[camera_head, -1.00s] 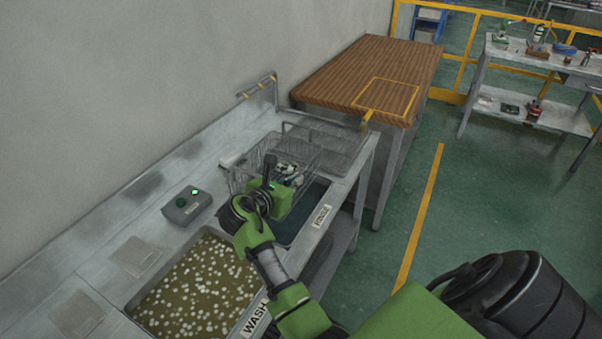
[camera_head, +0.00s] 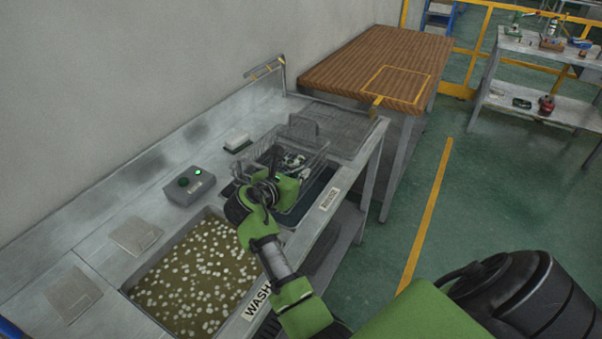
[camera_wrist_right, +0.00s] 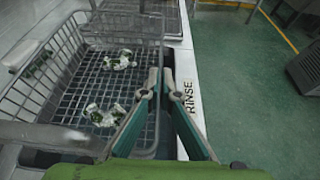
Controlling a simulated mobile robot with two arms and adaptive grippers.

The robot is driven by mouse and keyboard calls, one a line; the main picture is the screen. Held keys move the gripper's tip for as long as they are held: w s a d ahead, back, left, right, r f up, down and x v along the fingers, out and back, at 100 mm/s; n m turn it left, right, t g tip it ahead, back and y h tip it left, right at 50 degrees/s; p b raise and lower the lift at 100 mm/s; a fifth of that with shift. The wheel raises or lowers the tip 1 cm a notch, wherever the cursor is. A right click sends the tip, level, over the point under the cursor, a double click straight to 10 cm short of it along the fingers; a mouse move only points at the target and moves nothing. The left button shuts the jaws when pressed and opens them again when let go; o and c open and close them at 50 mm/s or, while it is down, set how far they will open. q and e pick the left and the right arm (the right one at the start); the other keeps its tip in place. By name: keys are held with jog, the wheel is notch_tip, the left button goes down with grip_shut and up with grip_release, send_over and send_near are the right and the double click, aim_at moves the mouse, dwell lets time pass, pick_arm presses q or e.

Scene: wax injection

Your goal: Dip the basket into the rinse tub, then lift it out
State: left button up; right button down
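The wire basket (camera_head: 312,160) sits low in the rinse tub (camera_head: 318,190), with its upper rim above the counter. White and dark green parts lie on its mesh floor; they show in the right wrist view (camera_wrist_right: 118,60). My right gripper (camera_head: 272,172) is at the near side of the basket. In the right wrist view, its fingertips (camera_wrist_right: 157,82) are close together on the basket's side wall by the RINSE label. The tub's liquid and the basket's underside are mostly hidden. My left gripper is not in view.
The wash tub (camera_head: 238,310), full of pale floating bits, is at the near left. A grey box with a green button (camera_head: 189,187) stands behind it. A wire drain rack (camera_head: 345,128) lies beyond the basket. A wooden table (camera_head: 345,62) with a yellow outlined square stands farther back.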

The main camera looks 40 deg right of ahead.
aim_at(306, 191)
jog(key=shift+d+f, duration=0.1)
jog(key=shift+f, duration=0.55)
jog(key=shift+f+b, duration=1)
jog(key=shift+f, duration=2.4)
dwell(4.0)
